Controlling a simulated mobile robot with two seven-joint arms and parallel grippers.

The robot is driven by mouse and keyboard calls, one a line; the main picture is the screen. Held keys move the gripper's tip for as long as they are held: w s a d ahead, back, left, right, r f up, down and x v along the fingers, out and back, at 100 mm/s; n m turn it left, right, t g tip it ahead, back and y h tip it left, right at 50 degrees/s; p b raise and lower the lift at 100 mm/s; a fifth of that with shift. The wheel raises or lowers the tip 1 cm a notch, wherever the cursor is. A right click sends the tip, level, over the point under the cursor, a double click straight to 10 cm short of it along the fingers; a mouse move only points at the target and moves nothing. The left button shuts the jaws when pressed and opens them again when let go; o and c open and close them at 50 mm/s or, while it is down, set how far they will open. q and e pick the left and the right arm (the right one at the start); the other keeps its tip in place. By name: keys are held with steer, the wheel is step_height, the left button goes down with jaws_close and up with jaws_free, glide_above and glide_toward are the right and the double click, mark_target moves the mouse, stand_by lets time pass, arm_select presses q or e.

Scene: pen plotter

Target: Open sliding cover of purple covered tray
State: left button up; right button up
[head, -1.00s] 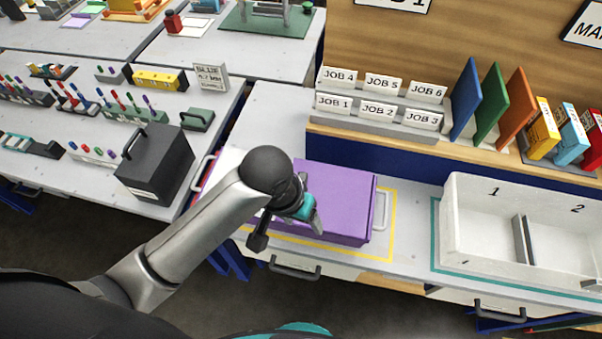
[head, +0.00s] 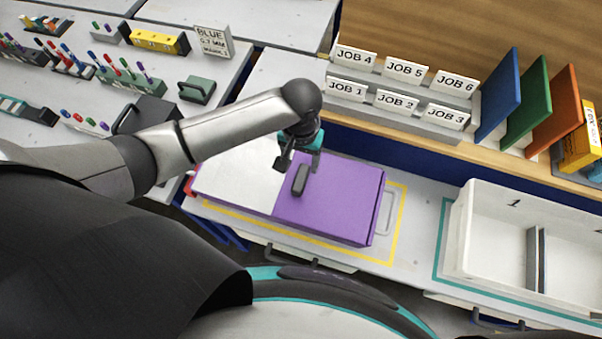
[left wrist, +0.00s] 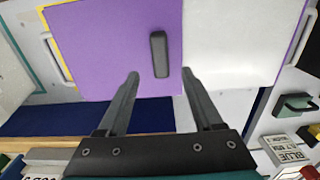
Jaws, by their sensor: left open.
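The purple covered tray (head: 345,205) sits on the bench with a flat purple cover section on its right and a flat white section on its left. A dark upright handle (head: 300,180) stands on the purple section close to the border with the white one. My left gripper (head: 301,158) is open and empty, just behind the handle in the head view. In the left wrist view, the handle (left wrist: 160,55) lies just beyond the fingertips (left wrist: 162,74), lined up with the gap between them. I cannot tell any contact. My right gripper is out of view.
Yellow tape (head: 398,215) outlines the tray's place. A white divided bin (head: 470,225) stands to the right. Job card holders (head: 400,118) stand behind, with coloured panels (head: 500,95) to their right. A dark box (head: 150,112) is on the left bench, partly behind my arm.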

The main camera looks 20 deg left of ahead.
mark_target(301, 177)
arm_select(q)
step_height(301, 177, down, 7)
steer(key=shift+w+f+b, duration=0.1)
steer(key=shift+f+b, duration=0.1)
steer(key=shift+b, duration=0.4)
steer(key=shift+f, duration=0.65)
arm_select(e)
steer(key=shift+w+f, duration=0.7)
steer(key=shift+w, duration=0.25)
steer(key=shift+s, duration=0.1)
arm_select(q)
jaws_close()
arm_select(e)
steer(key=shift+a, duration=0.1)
